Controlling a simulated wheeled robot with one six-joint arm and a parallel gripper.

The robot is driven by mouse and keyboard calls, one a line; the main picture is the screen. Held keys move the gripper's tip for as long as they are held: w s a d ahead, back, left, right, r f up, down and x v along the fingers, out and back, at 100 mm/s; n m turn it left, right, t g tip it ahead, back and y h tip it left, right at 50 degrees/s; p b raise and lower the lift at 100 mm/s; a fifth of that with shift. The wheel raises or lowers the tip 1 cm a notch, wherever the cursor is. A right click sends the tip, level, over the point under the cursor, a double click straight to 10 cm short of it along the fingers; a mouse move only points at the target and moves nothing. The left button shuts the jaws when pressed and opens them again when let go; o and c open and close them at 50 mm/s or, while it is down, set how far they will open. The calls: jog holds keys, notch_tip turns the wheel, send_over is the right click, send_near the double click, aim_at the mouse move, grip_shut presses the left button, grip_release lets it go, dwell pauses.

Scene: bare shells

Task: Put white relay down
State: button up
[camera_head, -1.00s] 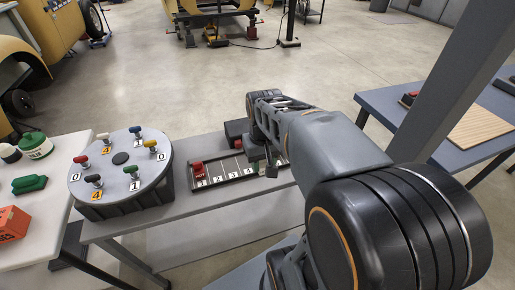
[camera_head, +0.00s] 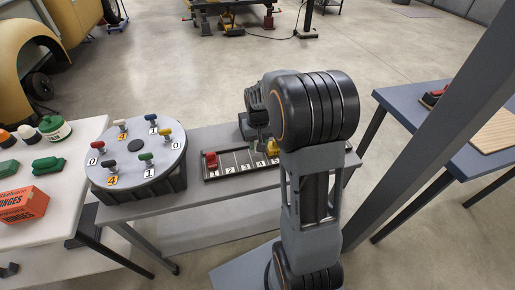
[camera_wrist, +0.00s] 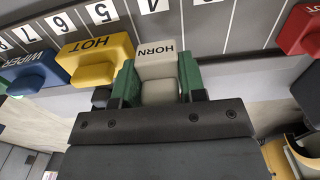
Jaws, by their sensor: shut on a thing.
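The white relay (camera_wrist: 158,62), labelled HORN, is held between the green fingers of my gripper (camera_wrist: 158,84) in the wrist view. The numbered rack (camera_wrist: 205,28) lies just beyond it. I cannot tell whether the relay touches the rack. The yellow relay (camera_wrist: 97,58), labelled HOT, is close on its left, with the blue relay (camera_wrist: 33,72), labelled WIPER, further left. A red relay (camera_wrist: 300,30) is at the right. In the head view, my gripper (camera_head: 260,146) is over the rack (camera_head: 232,172), mostly hidden by my arm, and the white relay cannot be made out.
A red relay (camera_head: 211,160) stands at the rack's left end in the head view. A round grey stand (camera_head: 137,172) with coloured knobs is left of the rack. A white table (camera_head: 60,218) with boxes is at far left. A blue table (camera_head: 455,160) is at right, behind a grey post (camera_head: 440,120).

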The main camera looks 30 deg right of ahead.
aim_at(257, 154)
jog(key=shift+w+f, duration=0.25)
jog(key=shift+f, duration=1.6)
jog(key=shift+f, duration=0.15)
jog(key=o, duration=0.7)
jog(key=shift+c, duration=0.2)
